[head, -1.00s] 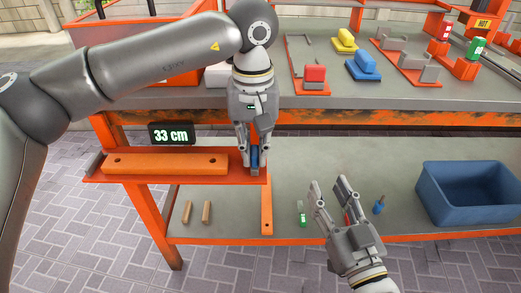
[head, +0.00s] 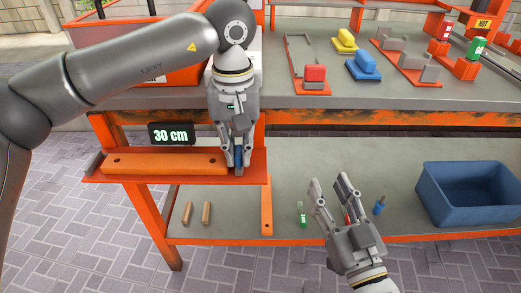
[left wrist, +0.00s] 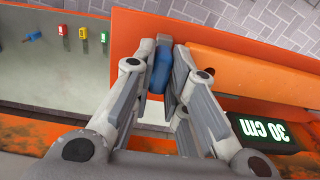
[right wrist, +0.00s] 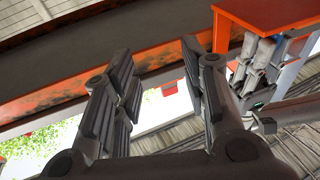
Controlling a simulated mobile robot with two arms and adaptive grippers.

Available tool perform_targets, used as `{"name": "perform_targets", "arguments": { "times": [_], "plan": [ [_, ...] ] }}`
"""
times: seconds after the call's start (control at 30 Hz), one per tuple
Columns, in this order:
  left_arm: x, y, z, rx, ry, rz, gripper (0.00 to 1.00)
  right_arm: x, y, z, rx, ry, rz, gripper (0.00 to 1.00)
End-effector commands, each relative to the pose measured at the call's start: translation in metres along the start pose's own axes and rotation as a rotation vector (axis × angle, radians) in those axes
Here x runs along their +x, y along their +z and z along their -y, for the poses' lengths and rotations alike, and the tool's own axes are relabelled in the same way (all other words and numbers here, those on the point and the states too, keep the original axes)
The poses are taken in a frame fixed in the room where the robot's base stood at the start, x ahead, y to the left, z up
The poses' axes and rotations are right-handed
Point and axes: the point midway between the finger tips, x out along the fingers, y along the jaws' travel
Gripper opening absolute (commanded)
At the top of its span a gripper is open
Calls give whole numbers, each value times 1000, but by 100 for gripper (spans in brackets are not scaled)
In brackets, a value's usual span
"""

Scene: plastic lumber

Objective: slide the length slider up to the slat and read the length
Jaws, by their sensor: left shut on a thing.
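The orange slat (head: 165,163) lies on the orange measuring tray (head: 215,180) at the left of the bench front. The black length display (head: 171,134) behind it reads 30 cm. My left gripper (head: 236,167) is shut on the blue length slider (head: 239,156), at the slat's right end. In the left wrist view the slider (left wrist: 161,70) sits between the fingers, close to the slat's end (left wrist: 230,75); whether they touch is hard to tell. My right gripper (head: 330,192) is open and empty in front of the lower shelf.
A blue bin (head: 470,193) stands at the right of the lower shelf. Two wooden pegs (head: 197,212), a green-handled tool (head: 302,213) and a blue tool (head: 380,205) lie there too. Clamps and colored blocks (head: 363,66) occupy the bench top.

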Motion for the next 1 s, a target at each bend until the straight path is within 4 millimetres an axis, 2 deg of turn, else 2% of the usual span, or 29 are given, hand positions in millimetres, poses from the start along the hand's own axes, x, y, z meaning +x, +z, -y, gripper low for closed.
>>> {"name": "perform_targets", "arguments": {
  "times": [1.0],
  "plan": [
    [-1,-1,31,-3,1,-2,0,1,-10,1,1,-3,-51,40]
  ]
}}
